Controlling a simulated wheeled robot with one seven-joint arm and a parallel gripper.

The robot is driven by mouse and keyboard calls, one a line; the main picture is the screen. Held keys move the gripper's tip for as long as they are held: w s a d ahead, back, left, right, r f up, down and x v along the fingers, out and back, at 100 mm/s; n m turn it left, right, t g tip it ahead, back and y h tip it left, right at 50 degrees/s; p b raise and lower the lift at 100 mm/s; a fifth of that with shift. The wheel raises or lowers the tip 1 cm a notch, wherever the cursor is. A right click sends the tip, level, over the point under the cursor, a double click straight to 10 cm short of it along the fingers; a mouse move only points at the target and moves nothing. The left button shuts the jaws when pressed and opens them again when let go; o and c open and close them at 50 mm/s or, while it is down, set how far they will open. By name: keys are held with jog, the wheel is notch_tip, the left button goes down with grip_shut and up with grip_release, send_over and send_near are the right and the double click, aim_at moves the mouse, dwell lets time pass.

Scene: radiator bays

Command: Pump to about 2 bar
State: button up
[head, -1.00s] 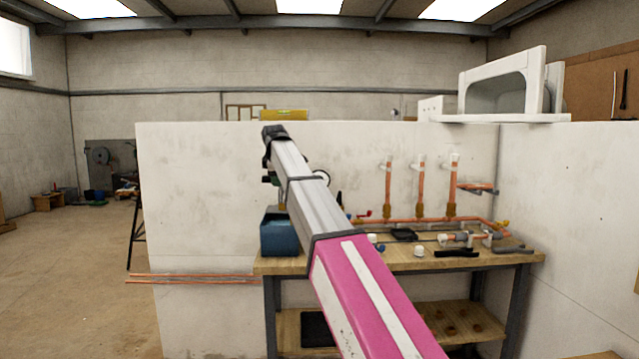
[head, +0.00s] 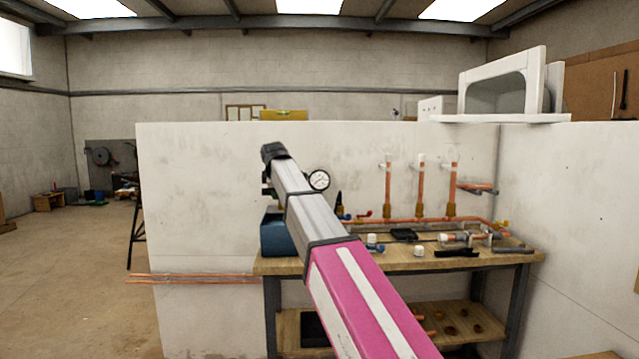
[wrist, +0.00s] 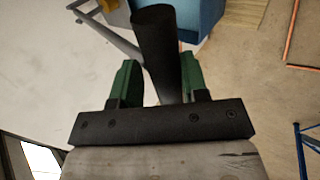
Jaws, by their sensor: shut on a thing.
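The test pump's blue tank (head: 285,237) stands at the left end of the workbench, partly hidden behind my arm. It also shows at the top of the wrist view (wrist: 208,14). Its round white gauge (head: 319,180) is to the right of my arm; the needle is too small to read. In the wrist view the green fingers of my gripper (wrist: 160,72) are shut around a thick black grip (wrist: 155,30) on the grey pump lever (wrist: 115,33). In the head view my arm hides the fingers and most of the lever.
The wooden workbench (head: 400,262) carries copper pipework (head: 388,195) with upright branches and small fittings. A pale partition wall (head: 200,200) stands behind it, and another wall is at the right. Copper pipes (head: 190,279) stick out at the left. Open floor lies farther left.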

jog(key=shift+s+f+t, duration=0.15)
jog(key=shift+f+t, duration=0.15)
jog(key=shift+f, duration=0.6)
jog(key=shift+f+t, duration=1)
jog(key=shift+f, duration=1.8)
jog(key=shift+g, duration=0.8)
jog(key=r, duration=0.5)
jog(key=shift+w+r, duration=0.2)
jog(key=shift+s+r, duration=0.1)
jog(key=shift+r, duration=0.25)
jog(key=shift+r+g, duration=0.1)
jog(key=shift+g, duration=0.2)
